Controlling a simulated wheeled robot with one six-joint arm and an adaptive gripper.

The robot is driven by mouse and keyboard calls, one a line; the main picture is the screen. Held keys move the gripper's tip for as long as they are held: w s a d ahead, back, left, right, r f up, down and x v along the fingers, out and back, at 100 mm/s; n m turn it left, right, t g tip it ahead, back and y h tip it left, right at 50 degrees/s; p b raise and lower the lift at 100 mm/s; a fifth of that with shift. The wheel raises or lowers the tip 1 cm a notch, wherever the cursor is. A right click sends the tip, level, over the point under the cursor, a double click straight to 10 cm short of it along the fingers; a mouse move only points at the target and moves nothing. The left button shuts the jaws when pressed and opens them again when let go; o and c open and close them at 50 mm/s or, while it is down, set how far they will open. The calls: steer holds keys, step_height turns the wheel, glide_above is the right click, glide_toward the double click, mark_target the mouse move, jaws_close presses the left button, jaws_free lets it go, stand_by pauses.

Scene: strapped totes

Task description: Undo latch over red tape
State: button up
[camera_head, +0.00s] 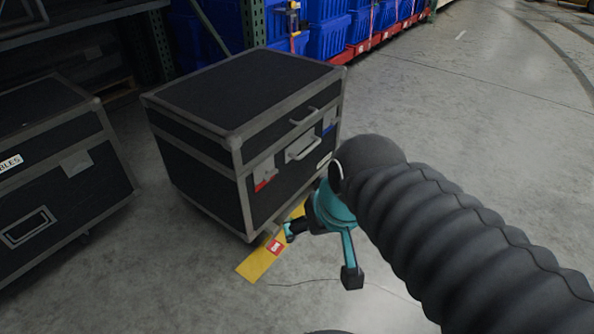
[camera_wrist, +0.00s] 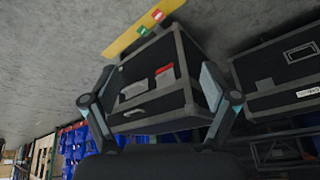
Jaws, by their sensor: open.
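A black case (camera_head: 215,165) with grey metal edges stands on the floor in the head view. On its front, a grey latch (camera_head: 264,170) sits above a strip of red tape (camera_head: 262,186), left of the grey handle (camera_head: 303,148). In the wrist view, which is turned over, the latch (camera_wrist: 165,80) and red tape (camera_wrist: 163,69) show between the spread fingers (camera_wrist: 158,85).
A second black case (camera_head: 55,170) stands at the left. A yellow strip (camera_head: 255,265) with a red tag lies on the floor by the case's near corner. Blue totes (camera_head: 330,38) on racking stand behind. The floor at the right is open.

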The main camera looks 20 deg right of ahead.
steer(key=w+a+f+m+g+y, duration=0.4)
steer(key=w+a+f+m+y, duration=0.1)
steer(key=a+f, duration=0.1)
steer(key=m+t+y, duration=0.5)
steer(key=m+t, duration=0.9)
steer(key=m, duration=0.9)
glide_toward(274, 176)
steer(key=p+x, duration=0.1)
steer(key=x, duration=1)
steer(key=shift+r, duration=0.1)
steer(key=c, duration=1.2)
